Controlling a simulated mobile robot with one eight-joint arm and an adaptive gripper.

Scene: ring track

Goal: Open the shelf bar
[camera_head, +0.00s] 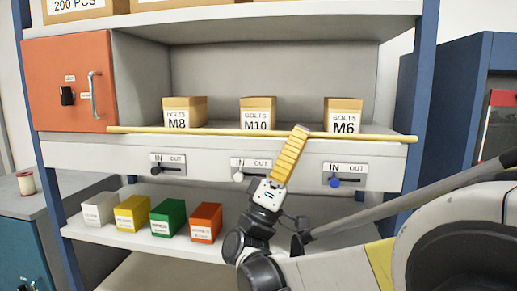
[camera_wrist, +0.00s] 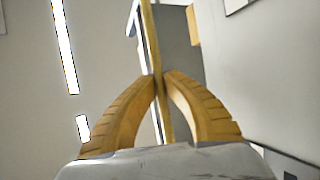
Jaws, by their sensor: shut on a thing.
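The shelf bar (camera_head: 215,131) is a long thin yellow rod across the front of the middle shelf. It runs nearly level, from beside the orange cabinet to the right post. My gripper (camera_head: 300,131) reaches up to the bar right of its middle, between the M10 and M6 boxes. In the wrist view the two yellow fingers (camera_wrist: 161,82) close together on the bar (camera_wrist: 152,45). Behind the bar stand the bolt boxes M8 (camera_head: 184,112), M10 (camera_head: 258,114) and M6 (camera_head: 343,116). The fingers hide a short piece of the bar.
Below the bar are IN/OUT levers with black (camera_head: 169,171), white (camera_head: 239,176) and blue (camera_head: 334,182) knobs. An orange cabinet (camera_head: 68,82) is at the left. Several small boxes, including a green one (camera_head: 167,219), stand on the lower shelf. A blue post (camera_head: 420,75) bounds the right.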

